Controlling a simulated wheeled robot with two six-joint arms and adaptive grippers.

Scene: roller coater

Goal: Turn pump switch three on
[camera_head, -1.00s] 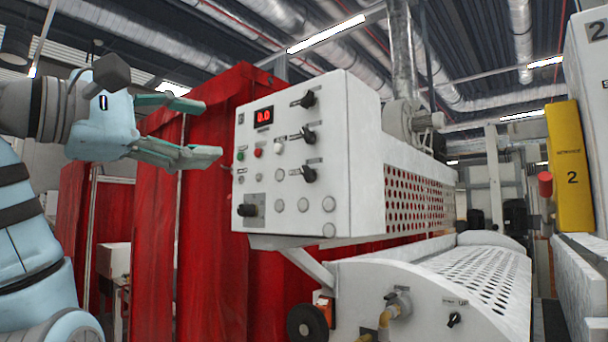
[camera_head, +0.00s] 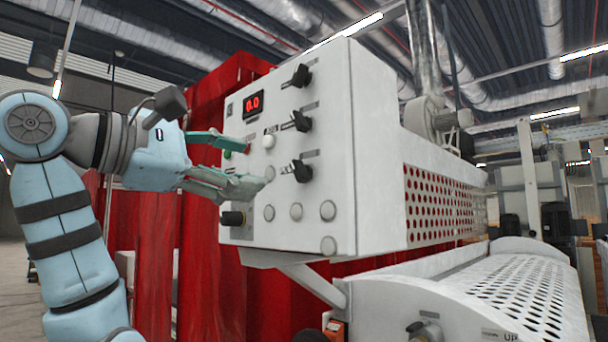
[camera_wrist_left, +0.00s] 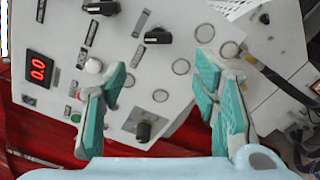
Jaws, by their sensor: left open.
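The white control panel (camera_head: 340,150) carries three black rotary knobs in a column: a top knob (camera_head: 301,76), a middle knob (camera_head: 302,121) and a bottom knob (camera_head: 302,171). Their labels are too small to read, so I cannot tell for certain which is pump switch three. The bottom knob also shows in the wrist view (camera_wrist_left: 158,36), just beyond the fingertips. My left gripper (camera_head: 256,163) is open and empty, its green-padded fingers spread in front of the panel, left of the bottom knob. It hides some buttons in the head view. My right gripper is out of view.
A red display (camera_head: 253,102) reads 0.0. A white button (camera_wrist_left: 93,66) lies near one finger, and another black knob (camera_head: 232,218) sits low at the panel's left. Red curtains (camera_head: 208,270) hang behind. A perforated white machine cover (camera_head: 470,290) extends below right.

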